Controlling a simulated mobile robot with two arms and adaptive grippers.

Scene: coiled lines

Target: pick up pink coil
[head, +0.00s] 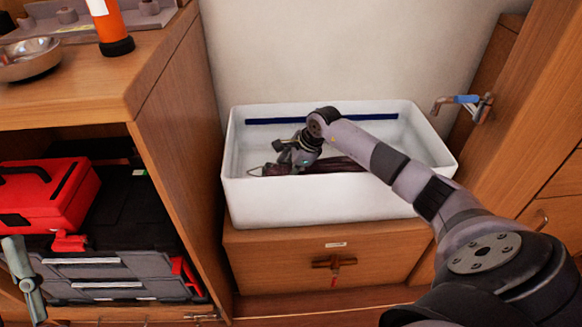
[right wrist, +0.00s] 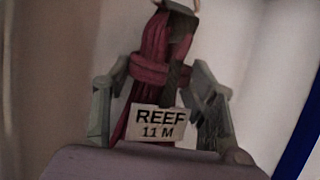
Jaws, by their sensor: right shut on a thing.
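The pink coil (right wrist: 155,70) is a bundle of deep pink line with a wrap around its middle and a white label reading "REEF 11 M". In the right wrist view it sits between the two fingers of my right gripper (right wrist: 160,115), which is shut on it. In the head view my right gripper (head: 285,160) is down inside the white basin (head: 320,196). A dark reddish bundle (head: 338,165) shows there beside it, partly behind the front wall and my arm. At the left edge, a grey-green piece (head: 20,275) may be part of my left gripper; its jaws cannot be made out.
The basin's walls surround my right gripper, and it stands on a wooden cabinet (head: 315,260). A tap (head: 468,102) juts out at right. At left are a wooden shelf unit (head: 170,110), a red toolbox (head: 45,195), a metal bowl (head: 30,62) and an orange cylinder (head: 108,20).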

